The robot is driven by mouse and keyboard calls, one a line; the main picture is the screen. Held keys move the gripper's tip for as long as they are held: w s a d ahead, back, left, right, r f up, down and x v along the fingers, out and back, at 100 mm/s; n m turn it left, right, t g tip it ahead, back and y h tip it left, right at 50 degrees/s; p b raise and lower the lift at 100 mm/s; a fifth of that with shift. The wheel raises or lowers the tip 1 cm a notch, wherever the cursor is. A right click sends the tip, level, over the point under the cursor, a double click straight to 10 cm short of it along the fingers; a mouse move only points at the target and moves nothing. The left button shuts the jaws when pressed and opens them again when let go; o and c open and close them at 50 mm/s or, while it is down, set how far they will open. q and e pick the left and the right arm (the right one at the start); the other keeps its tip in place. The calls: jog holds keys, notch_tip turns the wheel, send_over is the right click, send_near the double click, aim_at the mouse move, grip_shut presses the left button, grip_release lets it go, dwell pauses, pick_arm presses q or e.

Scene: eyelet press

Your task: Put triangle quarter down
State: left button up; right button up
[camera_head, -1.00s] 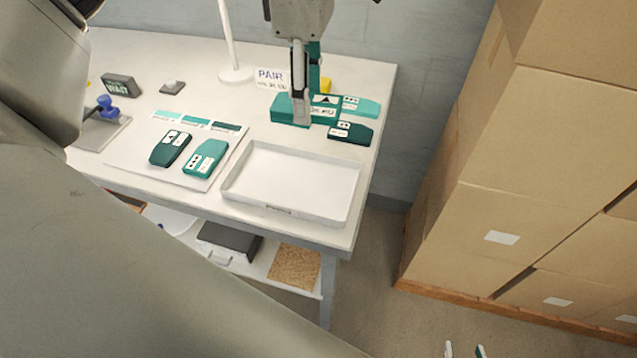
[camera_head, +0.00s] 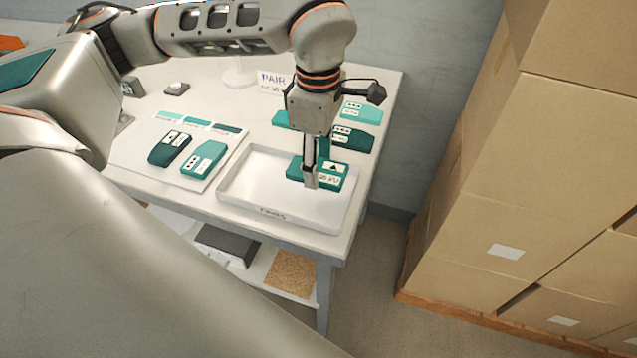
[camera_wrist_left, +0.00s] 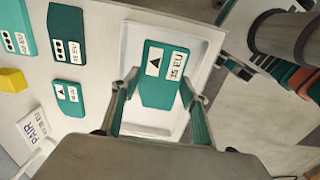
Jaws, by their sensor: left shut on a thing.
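The triangle quarter (camera_head: 333,178) is a green block with a white label showing a black triangle and small text. My left gripper (camera_head: 311,185) is shut on it, pointing down over the right part of the white tray (camera_head: 254,184). In the left wrist view the triangle quarter (camera_wrist_left: 160,88) sits between the two fingers of my left gripper (camera_wrist_left: 157,97), with the tray (camera_wrist_left: 205,48) around and behind it. I cannot tell whether its underside touches the tray floor. The tray holds nothing else that I can see. My right gripper is out of view.
Behind the tray lie a light teal block (camera_head: 362,111), a dark green block (camera_head: 352,139) and a partly hidden green block (camera_head: 284,118). Left of the tray, a card (camera_head: 140,158) carries a dark (camera_head: 169,149) and a teal block (camera_head: 204,159). Stacked cartons (camera_head: 560,170) stand right.

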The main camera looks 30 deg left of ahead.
aim_at(318, 195)
pick_arm(q)
jog(key=shift+f, duration=3.15)
jog(key=shift+f+b, duration=0.1)
jog(key=shift+b, duration=0.2)
jog(key=o, duration=1)
jog(key=shift+o, duration=0.2)
notch_tip(318, 195, up, 12)
jog(key=shift+r+p, duration=0.1)
jog(key=shift+p, duration=0.5)
